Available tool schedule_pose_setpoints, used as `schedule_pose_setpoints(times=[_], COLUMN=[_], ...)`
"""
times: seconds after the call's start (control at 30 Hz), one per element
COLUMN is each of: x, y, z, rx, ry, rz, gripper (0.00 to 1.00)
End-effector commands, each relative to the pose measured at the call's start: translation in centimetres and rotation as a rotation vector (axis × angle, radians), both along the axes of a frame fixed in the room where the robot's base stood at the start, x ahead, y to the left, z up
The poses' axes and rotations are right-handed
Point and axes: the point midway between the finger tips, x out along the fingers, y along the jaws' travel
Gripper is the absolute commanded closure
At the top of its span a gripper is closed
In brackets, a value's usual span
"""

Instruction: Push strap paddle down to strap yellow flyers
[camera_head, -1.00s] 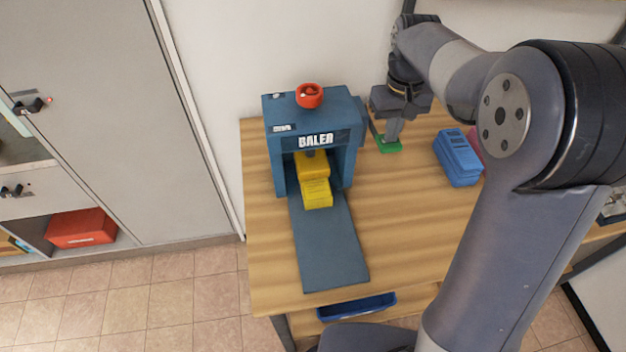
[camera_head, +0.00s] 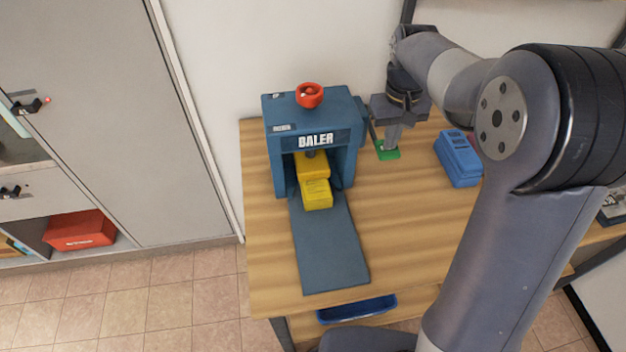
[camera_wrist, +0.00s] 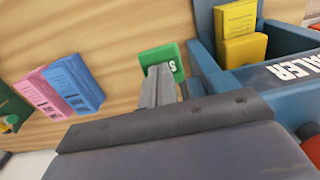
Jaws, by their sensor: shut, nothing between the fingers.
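The blue baler (camera_head: 318,140) stands at the back left of the wooden table, with a red knob (camera_head: 310,95) on top. Yellow flyers (camera_head: 316,192) lie in its opening, one bundle partly under the frame; they also show in the wrist view (camera_wrist: 240,35). The strap paddle looks like the green piece (camera_head: 388,151) at the baler's right side, marked with a letter in the wrist view (camera_wrist: 160,58). My gripper (camera_head: 391,143) is shut and empty, pointing down with its fingertips at the green paddle. I cannot tell whether they touch it.
A blue bundle (camera_head: 458,158) lies right of my gripper, with a pink bundle (camera_wrist: 48,92) beside it. A grey plate (camera_head: 330,245) extends from the baler towards the table front. The table (camera_head: 400,205) between the plate and blue bundle is clear.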

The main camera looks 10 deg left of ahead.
Motion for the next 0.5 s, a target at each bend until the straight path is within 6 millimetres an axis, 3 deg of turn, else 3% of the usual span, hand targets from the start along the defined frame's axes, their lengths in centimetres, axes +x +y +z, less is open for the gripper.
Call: schedule_pose_setpoints(times=[0.5], x=[0.0], y=[0.0], z=[-1.2], rx=[0.0], ry=[0.001], rz=[0.0], gripper=[1.0])
